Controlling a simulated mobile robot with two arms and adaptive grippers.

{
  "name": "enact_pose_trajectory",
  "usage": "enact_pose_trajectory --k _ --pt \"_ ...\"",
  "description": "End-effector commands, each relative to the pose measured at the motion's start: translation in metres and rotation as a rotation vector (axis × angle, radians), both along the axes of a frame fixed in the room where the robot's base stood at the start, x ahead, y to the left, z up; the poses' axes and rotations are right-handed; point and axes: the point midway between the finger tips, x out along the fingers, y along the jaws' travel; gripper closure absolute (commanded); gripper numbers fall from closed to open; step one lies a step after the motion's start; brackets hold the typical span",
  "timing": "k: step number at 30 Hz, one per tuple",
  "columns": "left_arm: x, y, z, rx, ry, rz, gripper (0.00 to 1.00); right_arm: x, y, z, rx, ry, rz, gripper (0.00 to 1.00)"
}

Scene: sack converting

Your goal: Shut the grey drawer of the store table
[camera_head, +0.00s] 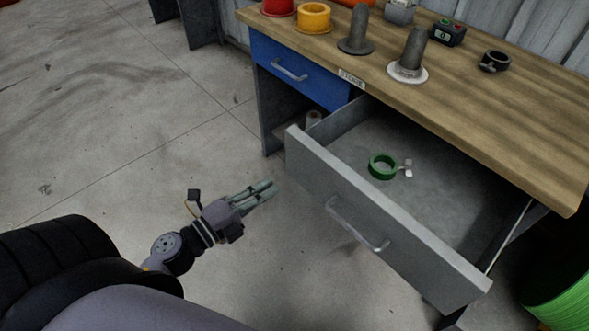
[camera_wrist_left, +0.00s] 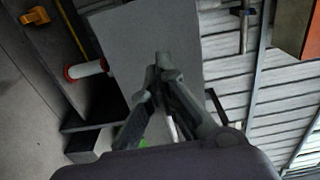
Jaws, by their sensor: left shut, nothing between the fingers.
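The grey drawer (camera_head: 375,215) of the store table (camera_head: 470,95) is pulled well out, with its inside showing. Its front carries a bar handle (camera_head: 357,224). A green ring (camera_head: 383,166) and a small pale piece (camera_head: 407,168) lie inside. My left gripper (camera_head: 274,188) is shut and empty, to the left of the drawer front and apart from it in the head view. In the left wrist view the shut fingers (camera_wrist_left: 165,65) point at a grey panel, probably the drawer front (camera_wrist_left: 135,40). My right gripper is not in view.
A blue drawer (camera_head: 300,72) at the table's left is shut. A green drum (camera_head: 565,300) is at lower right. The floor left is clear.

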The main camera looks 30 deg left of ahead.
Motion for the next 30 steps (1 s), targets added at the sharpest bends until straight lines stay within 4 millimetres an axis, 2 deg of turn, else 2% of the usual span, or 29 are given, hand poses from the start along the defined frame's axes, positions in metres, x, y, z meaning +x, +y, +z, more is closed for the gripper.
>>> enact_pose_trajectory --k 1,6,12,18,30 --pt "0.012 -0.004 0.003 0.001 -0.004 -0.003 1.00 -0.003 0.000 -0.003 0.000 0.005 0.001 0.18" --pt "0.045 -0.016 0.003 0.000 -0.003 -0.001 1.00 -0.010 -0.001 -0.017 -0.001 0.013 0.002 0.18" --pt "0.071 -0.025 0.001 -0.003 0.000 0.000 1.00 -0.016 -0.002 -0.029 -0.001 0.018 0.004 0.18" --pt "0.080 -0.029 0.000 -0.003 0.001 0.001 1.00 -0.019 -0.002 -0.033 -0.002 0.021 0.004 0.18" --pt "0.082 -0.029 0.000 -0.003 0.001 0.001 1.00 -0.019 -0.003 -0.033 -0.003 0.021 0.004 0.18"
